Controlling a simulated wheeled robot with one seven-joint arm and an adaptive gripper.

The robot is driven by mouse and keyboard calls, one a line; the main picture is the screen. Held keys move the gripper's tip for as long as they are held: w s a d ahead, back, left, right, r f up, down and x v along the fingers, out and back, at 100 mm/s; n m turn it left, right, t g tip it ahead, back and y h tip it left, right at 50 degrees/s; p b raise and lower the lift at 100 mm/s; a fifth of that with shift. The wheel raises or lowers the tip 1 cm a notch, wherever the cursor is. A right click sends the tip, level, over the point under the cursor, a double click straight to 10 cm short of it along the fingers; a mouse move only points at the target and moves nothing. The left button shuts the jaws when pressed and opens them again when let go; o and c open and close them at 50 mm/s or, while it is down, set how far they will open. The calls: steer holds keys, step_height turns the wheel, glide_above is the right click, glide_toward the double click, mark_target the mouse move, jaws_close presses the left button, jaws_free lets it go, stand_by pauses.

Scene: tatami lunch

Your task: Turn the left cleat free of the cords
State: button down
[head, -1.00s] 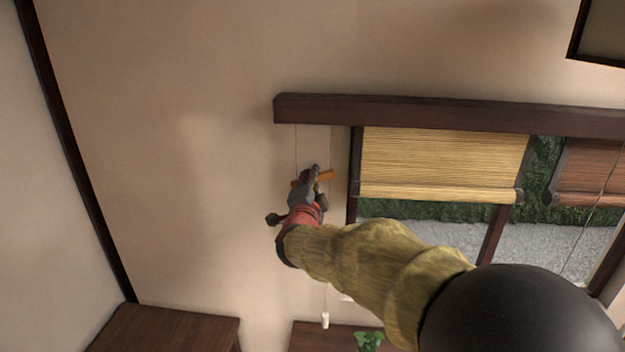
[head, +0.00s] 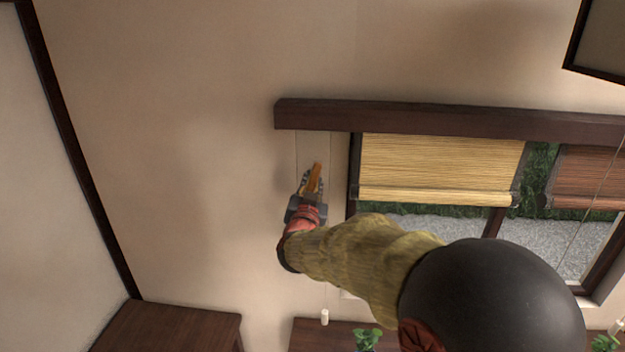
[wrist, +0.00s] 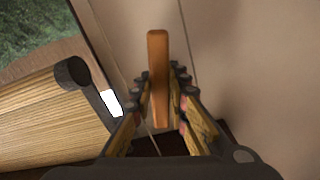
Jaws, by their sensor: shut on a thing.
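The left cleat is a slim orange-brown wooden bar (head: 317,172) near the wall left of the window. It stands nearly upright in the head view, tilted slightly right, and points straight up in the wrist view (wrist: 158,50). My gripper (head: 312,182) is shut on the cleat, with a finger on either side of it in the wrist view (wrist: 160,88). Thin cords (head: 297,148) come down from the dark head rail on both sides of the cleat. One cord (wrist: 184,45) passes right of the cleat in the wrist view. Whether any cord touches the cleat is unclear.
A dark head rail (head: 420,118) runs above a partly lowered straw blind (head: 440,165), right of my gripper. A darker blind (head: 590,178) hangs farther right. A white cord pull (head: 325,317) hangs below my arm, near a low dark table (head: 300,338). The wall to the left is bare.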

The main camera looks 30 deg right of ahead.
steer(key=shift+n+p, duration=0.6)
steer(key=shift+n, duration=0.7)
steer(key=shift+f+n, duration=0.1)
steer(key=shift+n, duration=0.2)
steer(key=c, duration=1.7)
jaws_free()
steer(key=v, duration=1.2)
